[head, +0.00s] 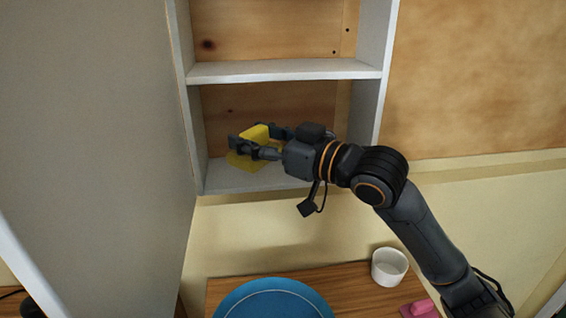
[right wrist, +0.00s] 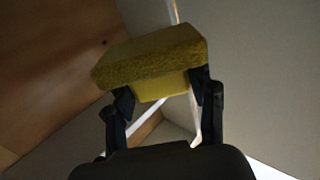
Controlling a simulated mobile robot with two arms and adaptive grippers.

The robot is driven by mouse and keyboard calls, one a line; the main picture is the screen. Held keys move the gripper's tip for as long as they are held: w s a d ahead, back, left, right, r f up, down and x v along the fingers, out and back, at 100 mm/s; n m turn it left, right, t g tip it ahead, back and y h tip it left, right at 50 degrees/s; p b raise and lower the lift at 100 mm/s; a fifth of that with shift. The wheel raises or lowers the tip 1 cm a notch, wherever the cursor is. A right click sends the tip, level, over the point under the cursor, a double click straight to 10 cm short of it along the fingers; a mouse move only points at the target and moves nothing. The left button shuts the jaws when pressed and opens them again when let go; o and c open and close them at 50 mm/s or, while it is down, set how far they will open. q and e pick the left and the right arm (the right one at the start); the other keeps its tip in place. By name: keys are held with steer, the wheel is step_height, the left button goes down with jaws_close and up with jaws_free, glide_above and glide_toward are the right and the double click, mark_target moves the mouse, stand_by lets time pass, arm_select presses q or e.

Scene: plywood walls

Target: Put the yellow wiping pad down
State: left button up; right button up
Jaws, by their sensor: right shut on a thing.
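The yellow wiping pad (head: 255,134) is in my right gripper (head: 258,141), inside the lower compartment of the white-framed cabinet. In the right wrist view the pad (right wrist: 150,55) is a thick yellow block with a narrower part below it. The fingers of my right gripper (right wrist: 163,90) are on both sides of that narrower part. In the head view the fingers hide part of the pad. Its lower edge is close to the cabinet's bottom board (head: 225,180); I cannot tell whether they touch. My left gripper is not in view.
A middle shelf (head: 285,70) runs above my right gripper, with side walls on both sides. A large grey panel (head: 90,110) stands at the left. Below are a wooden surface (head: 345,285), a blue round item (head: 272,300), a white cup (head: 389,268) and a pink item (head: 420,308).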

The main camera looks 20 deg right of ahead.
steer(key=shift+d+r, duration=0.2)
steer(key=shift+r, duration=0.3)
steer(key=shift+d+r, duration=0.2)
steer(key=shift+r, duration=0.3)
steer(key=shift+w+d+r, duration=0.15)
steer(key=shift+r, duration=0.1)
steer(key=w+f+p, duration=0.1)
steer(key=w+f, duration=0.2)
steer(key=w, duration=0.1)
steer(key=w+f+p, duration=0.2)
steer(key=w, duration=0.2)
steer(key=w+d+f+p, duration=0.1)
steer(key=w+f, duration=0.2)
steer(key=w, duration=0.2)
steer(key=shift+d+f, duration=0.1)
steer(key=shift+f, duration=0.25)
steer(key=shift+w+f+p, duration=0.15)
steer(key=shift+f+p, duration=0.1)
steer(key=shift+p, duration=0.05)
steer(key=f, duration=0.1)
steer(key=f+p, duration=0.1)
steer(key=f, duration=0.1)
steer(key=shift+w+p, duration=0.25)
steer(key=shift+p, duration=0.1)
steer(key=shift+f, duration=0.25)
steer(key=shift+f, duration=0.1)
